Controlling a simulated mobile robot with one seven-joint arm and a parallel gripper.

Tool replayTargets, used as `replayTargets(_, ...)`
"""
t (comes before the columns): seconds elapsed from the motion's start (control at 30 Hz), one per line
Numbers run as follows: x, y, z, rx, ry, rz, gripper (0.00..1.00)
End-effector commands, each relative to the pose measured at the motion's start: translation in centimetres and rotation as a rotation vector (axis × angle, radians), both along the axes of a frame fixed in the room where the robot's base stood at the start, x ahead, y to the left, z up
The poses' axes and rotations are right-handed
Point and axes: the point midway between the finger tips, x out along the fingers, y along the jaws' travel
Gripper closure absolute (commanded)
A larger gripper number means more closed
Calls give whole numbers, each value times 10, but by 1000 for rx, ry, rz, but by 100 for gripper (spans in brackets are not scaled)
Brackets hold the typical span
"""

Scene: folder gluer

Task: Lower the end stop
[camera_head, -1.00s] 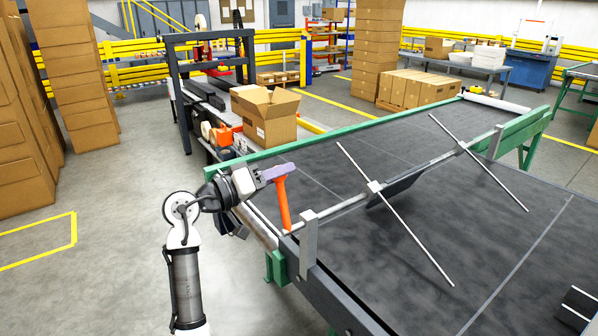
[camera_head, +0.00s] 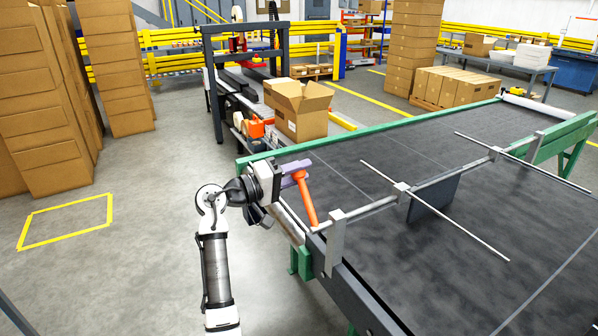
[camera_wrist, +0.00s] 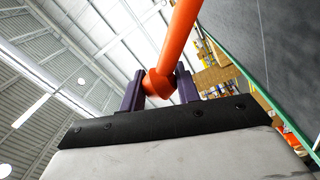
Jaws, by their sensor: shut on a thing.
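The orange lever (camera_head: 307,203) stands up from the near end of the grey cross shaft (camera_head: 372,208), its upper end leaning left. My gripper (camera_head: 297,173) is shut on the lever's upper end. In the wrist view, my purple fingers (camera_wrist: 160,88) stand on both sides of the orange lever knob (camera_wrist: 158,82). The end stop shows as a dark plate (camera_head: 436,199) hanging from the shaft over the dark belt table. Two thin rods (camera_head: 450,222) cross the shaft. Whether the plate's lower edge touches the belt, I cannot tell.
An upright metal bracket (camera_head: 336,242) carries the shaft at the near edge of the belt table (camera_head: 520,285), close right of my gripper. A green rail (camera_head: 350,135) runs along the table's left edge. An open carton (camera_head: 300,108) stands behind.

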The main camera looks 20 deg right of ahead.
Motion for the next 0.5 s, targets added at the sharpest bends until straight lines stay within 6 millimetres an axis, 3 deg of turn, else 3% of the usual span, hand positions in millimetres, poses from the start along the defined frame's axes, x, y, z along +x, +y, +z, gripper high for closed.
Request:
replayTargets(0.27,2,1,-1,-1,5,5,100)
replayTargets(0.3,2,1,-1,-2,5,6,63)
replayTargets(0.43,1,1,-1,-1,4,4,47)
replayTargets(0.5,1,1,-1,0,4,3,47)
